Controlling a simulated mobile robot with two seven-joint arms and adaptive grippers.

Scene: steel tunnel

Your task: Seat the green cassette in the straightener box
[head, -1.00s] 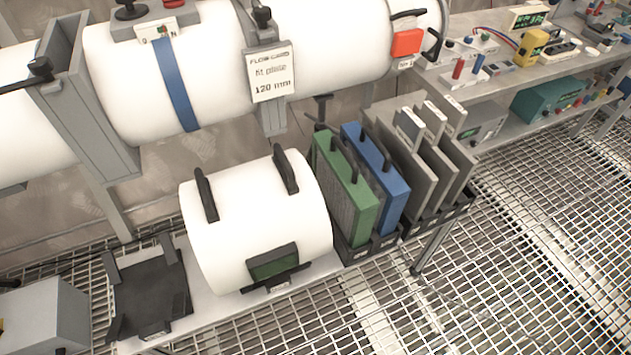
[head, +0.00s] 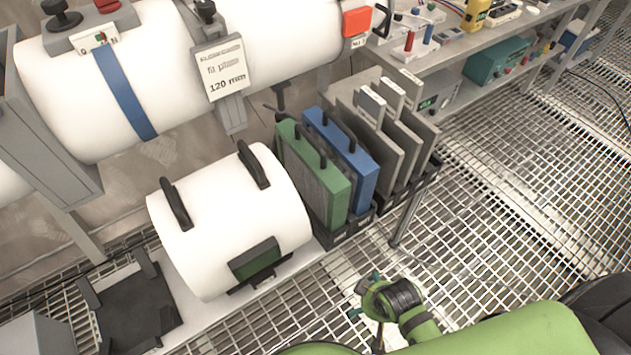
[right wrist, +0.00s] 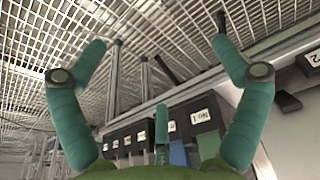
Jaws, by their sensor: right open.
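The green cassette (head: 337,205) stands upright in a black rack beside the blue cassette (head: 364,185), with a black handle on top. No straightener box is plainly identifiable; a grey upright frame (head: 40,125) around the large white tube at the left may be it. My right gripper (head: 363,294) is low in front of the rack, over the grating, open and apart from the cassettes. My left gripper is not in view.
A white drum (head: 230,220) with black handles stands left of the cassettes. A black tray (head: 135,310) lies at its left. Several grey plates (head: 405,150) stand right of the blue cassette. The grating at the right is clear.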

